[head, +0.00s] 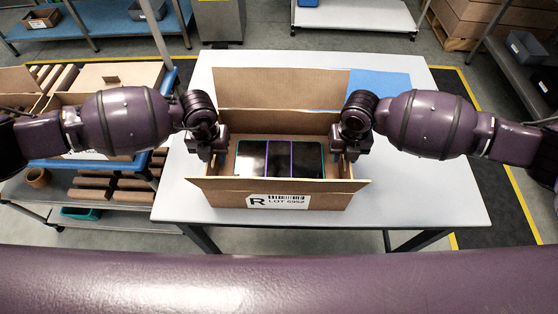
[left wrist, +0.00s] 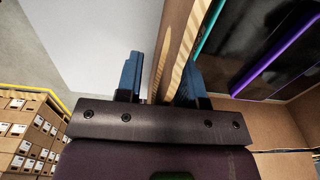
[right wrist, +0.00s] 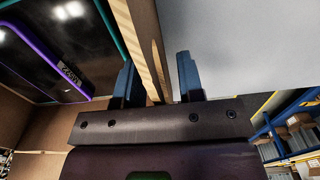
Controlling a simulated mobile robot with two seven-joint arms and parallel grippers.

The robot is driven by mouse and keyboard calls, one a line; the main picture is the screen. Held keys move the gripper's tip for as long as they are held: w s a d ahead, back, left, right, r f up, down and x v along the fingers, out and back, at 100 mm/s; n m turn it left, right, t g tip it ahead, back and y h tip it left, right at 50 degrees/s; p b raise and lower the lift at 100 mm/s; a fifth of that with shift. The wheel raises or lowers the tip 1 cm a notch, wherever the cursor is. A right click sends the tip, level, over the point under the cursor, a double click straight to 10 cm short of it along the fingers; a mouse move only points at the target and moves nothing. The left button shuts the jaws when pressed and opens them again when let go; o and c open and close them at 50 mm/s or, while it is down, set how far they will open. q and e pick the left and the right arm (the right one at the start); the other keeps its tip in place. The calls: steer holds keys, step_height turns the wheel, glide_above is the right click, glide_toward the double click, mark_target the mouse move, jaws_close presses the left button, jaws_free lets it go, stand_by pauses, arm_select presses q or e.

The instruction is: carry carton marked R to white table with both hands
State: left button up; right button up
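The open carton marked R (head: 228,199) appears to rest level on the white table (head: 435,190), its label facing me. My left gripper (head: 212,156) is at the carton's left wall; in the left wrist view the wall (left wrist: 174,50) runs between the two blue fingers, with a gap showing on one side. My right gripper (head: 347,156) is at the right wall; in the right wrist view the wall (right wrist: 148,40) passes between the fingers, also with a gap. Both fingertips are partly hidden in the head view.
A blue mat (head: 385,85) lies on the table behind the carton. A blue-edged rack (head: 85,165) with cartons and brown pieces stands at the left. Shelving (head: 520,75) stands at the right. Bare tabletop shows on both sides of the carton.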

arm_select(q)
jaws_close()
arm_select(e)
jaws_close()
arm_select(q)
steer(key=shift+r, duration=0.2)
arm_select(e)
steer(key=shift+r, duration=0.15)
